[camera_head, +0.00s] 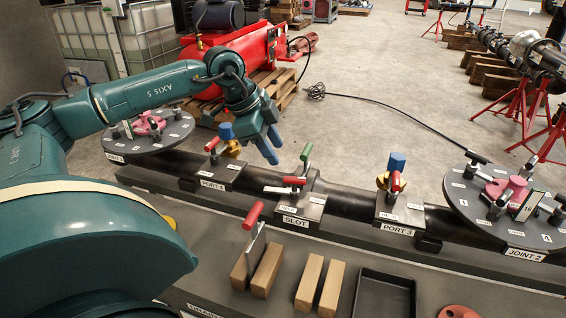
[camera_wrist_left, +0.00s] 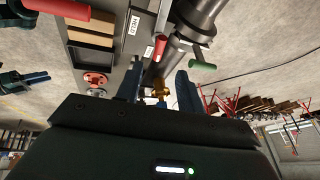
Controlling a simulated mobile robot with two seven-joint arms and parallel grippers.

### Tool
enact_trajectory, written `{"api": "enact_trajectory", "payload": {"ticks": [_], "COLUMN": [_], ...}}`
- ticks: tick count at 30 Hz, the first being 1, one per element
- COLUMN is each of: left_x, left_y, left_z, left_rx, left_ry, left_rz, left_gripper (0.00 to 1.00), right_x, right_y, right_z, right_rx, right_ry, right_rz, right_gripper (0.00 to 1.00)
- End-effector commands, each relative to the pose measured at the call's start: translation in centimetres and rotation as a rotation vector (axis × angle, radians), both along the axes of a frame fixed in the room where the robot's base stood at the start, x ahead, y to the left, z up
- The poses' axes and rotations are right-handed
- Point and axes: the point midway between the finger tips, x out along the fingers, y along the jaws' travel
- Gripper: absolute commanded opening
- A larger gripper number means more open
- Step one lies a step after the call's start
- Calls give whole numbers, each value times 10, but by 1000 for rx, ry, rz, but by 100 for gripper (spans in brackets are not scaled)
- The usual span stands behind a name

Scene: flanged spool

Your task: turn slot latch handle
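The slot station (camera_head: 314,198) is a grey plate on the dark pipe, labelled SLOT. A lying red handle (camera_head: 294,181) and a raised green handle (camera_head: 307,152) are on it. My left gripper (camera_head: 271,146) is above and behind the station, left of the green handle, touching neither. In the left wrist view, its fingers (camera_wrist_left: 160,90) are apart with nothing held. There the red handle (camera_wrist_left: 160,47) and green handle (camera_wrist_left: 203,63) lie ahead of them.
PORT 1 (camera_head: 222,180) is left of the slot and PORT 3 (camera_head: 400,212) right, both with raised handles. In front are a red-handled tool (camera_head: 252,216), wooden blocks (camera_head: 309,283) and a black tray (camera_head: 363,300). Round flanges (camera_head: 468,205) stand at both pipe ends.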

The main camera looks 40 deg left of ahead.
Motion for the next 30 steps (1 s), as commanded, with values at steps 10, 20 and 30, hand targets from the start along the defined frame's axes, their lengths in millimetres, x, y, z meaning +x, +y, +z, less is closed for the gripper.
{"api": "enact_trajectory", "payload": {"ticks": [10, 20, 30], "left_x": [-15, -16, -16], "left_y": [9, 9, 9], "left_z": [38, 40, 39], "left_rx": [-1, -1, -1], "left_ry": [-1, -1, -1], "left_rz": [0, 0, 0], "left_gripper": [38, 38, 38], "right_x": [0, 0, 0], "right_y": [0, 0, 0], "right_z": [1, 0, 0], "right_rx": [-3, -4, -4], "right_ry": [0, 2, 2], "right_rz": [1, 0, 1], "right_gripper": [36, 36, 36]}}
